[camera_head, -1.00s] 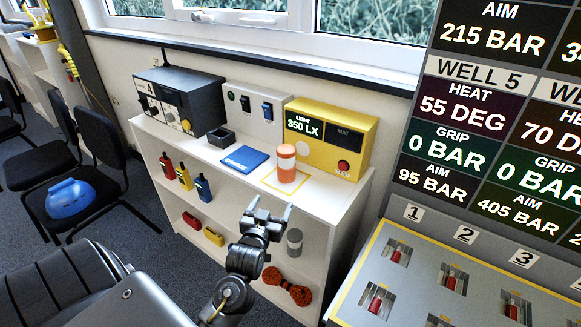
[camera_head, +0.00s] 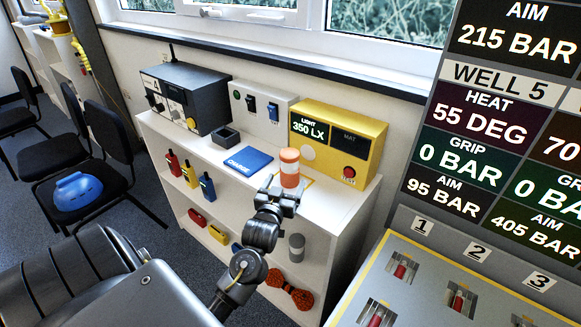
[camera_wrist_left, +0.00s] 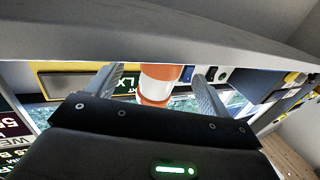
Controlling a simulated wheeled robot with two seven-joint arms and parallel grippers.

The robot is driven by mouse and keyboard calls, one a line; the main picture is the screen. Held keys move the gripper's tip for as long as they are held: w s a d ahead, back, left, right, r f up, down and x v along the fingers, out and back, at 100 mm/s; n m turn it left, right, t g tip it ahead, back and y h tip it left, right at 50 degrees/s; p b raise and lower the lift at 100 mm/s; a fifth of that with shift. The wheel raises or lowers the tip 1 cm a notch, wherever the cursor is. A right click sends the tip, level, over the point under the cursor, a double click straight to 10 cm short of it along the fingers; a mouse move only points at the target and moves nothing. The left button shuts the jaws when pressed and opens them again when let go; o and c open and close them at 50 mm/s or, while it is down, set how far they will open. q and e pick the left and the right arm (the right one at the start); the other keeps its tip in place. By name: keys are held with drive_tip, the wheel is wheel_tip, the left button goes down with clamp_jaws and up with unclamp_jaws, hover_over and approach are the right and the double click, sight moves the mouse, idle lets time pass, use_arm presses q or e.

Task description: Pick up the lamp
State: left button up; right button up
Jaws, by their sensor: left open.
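The lamp, a small orange and white banded cylinder (camera_head: 289,166), stands upright on top of the white shelf unit, in front of the yellow light-meter box. My left gripper (camera_head: 284,188) is open, just in front of the lamp's lower part. In the left wrist view the lamp (camera_wrist_left: 158,84) appears between the two spread fingers of my left gripper (camera_wrist_left: 157,90); I cannot tell whether either finger touches it. The lamp's base is partly hidden by the gripper in the head view. My right gripper is not in view.
The yellow box (camera_head: 338,143) reads 350 LX. A blue CHARGE pad (camera_head: 248,161) and a small dark tray (camera_head: 226,138) lie left of the lamp. A control panel (camera_head: 440,290) stands at right.

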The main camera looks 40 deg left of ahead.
sight(287, 179)
use_arm(q)
drive_tip(key=shift+w+a, duration=0.15)
drive_tip(key=shift+w, duration=0.2)
drive_tip(key=shift+w+r, duration=0.1)
drive_tip(key=shift+w+a, duration=0.2)
drive_tip(key=shift+w, duration=0.15)
drive_tip(key=p+x, duration=0.1)
drive_tip(key=x, duration=0.2)
drive_tip(key=shift+w+a, duration=0.35)
drive_tip(key=shift+w, duration=0.15)
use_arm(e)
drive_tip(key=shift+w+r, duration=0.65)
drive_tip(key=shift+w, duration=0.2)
